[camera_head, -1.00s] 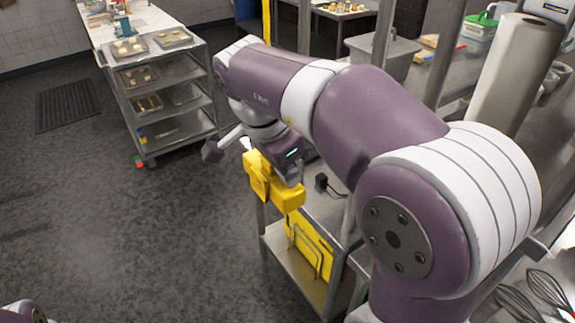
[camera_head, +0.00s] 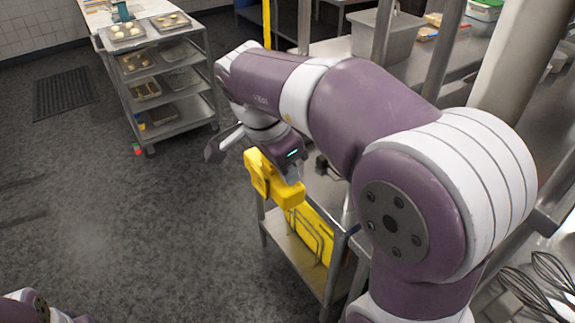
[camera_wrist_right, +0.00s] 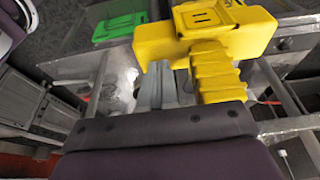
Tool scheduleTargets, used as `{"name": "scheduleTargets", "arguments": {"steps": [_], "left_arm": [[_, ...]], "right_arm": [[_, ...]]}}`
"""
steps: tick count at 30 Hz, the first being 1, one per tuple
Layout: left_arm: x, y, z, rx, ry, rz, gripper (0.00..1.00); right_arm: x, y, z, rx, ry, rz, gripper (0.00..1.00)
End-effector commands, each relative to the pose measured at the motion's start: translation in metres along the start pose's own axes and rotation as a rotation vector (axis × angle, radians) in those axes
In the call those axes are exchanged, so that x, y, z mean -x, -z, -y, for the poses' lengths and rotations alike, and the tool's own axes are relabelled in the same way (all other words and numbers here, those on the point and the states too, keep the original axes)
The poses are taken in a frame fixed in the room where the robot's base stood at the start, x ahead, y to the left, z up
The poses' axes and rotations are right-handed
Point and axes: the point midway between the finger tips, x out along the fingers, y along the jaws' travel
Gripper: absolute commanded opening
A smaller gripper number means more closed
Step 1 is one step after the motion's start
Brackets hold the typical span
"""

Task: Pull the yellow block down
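The yellow block (camera_head: 285,193) is a chunky body with a smaller lobe at its left, in the middle of the head view, above a metal stand. In the right wrist view the yellow block (camera_wrist_right: 205,38) fills the upper middle, with a ridged yellow part below it. My right gripper (camera_wrist_right: 163,80) shows grey fingers close together, just left of the ridged part and under the block's edge. Whether they touch or grip it cannot be told. In the head view my right wrist is right above the block. My left gripper is out of view; only part of my left arm shows at bottom left.
The metal stand (camera_head: 335,252) has a lower shelf with a yellow panel (camera_head: 309,238). A tray rack (camera_head: 185,120) stands at the back left. A steel counter with a grey bin (camera_head: 387,35) runs along the right; whisks (camera_head: 535,290) lie lower right.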

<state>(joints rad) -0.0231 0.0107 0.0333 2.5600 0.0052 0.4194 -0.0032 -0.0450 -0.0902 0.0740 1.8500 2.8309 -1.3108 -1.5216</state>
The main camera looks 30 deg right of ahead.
Motion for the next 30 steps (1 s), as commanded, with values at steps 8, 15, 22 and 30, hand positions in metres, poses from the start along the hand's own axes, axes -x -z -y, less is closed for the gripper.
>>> {"name": "scheduleTargets", "arguments": {"steps": [8, 15, 22, 30], "left_arm": [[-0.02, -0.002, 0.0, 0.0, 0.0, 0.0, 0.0], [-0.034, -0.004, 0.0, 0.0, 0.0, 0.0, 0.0], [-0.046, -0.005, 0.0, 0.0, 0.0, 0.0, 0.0], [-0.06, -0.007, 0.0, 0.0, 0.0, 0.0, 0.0]], "right_arm": [[-0.031, -0.01, 0.0, 0.0, -0.003, 0.0, 0.0], [-0.054, -0.017, 0.0, 0.0, -0.003, 0.0, 0.0], [-0.076, -0.024, -0.001, 0.001, -0.003, 0.0, 0.0], [-0.102, -0.032, -0.001, 0.0, -0.004, 0.0, 0.0]]}}
